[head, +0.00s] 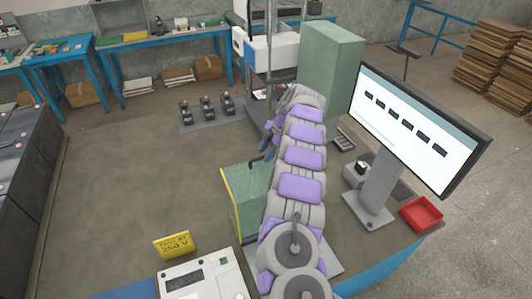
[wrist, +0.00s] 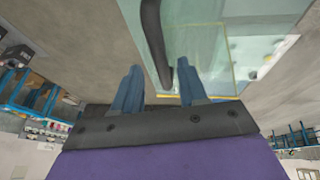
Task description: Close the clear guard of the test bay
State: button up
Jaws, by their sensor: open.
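The test bay (head: 245,205) is a green-tinted box with yellow edges, standing on the table left of my arm in the head view. Its clear guard (wrist: 205,30) fills the upper middle of the wrist view as a see-through pane with a yellow edge. A black bar handle (wrist: 152,40) runs down in front of the pane; a bit of it shows in the head view (head: 257,163). My gripper (wrist: 160,75) is open, with the handle's lower end between its blue fingertips. I cannot tell whether they touch it. In the head view my gripper (head: 270,143) is partly hidden by my arm.
A monitor (head: 415,125) and a red tray (head: 422,213) stand on the right. A yellow sign (head: 174,245) and a white instrument (head: 205,280) are at the front. Several black devices (head: 207,107) stand behind. The table's left middle is clear.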

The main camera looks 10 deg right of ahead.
jog(key=shift+f, duration=0.2)
jog(key=shift+d, duration=0.6)
jog(key=shift+c, duration=0.5)
jog(key=shift+a, duration=0.4)
jog(key=c, duration=0.6)
grip_shut()
jog(key=shift+d, duration=0.15)
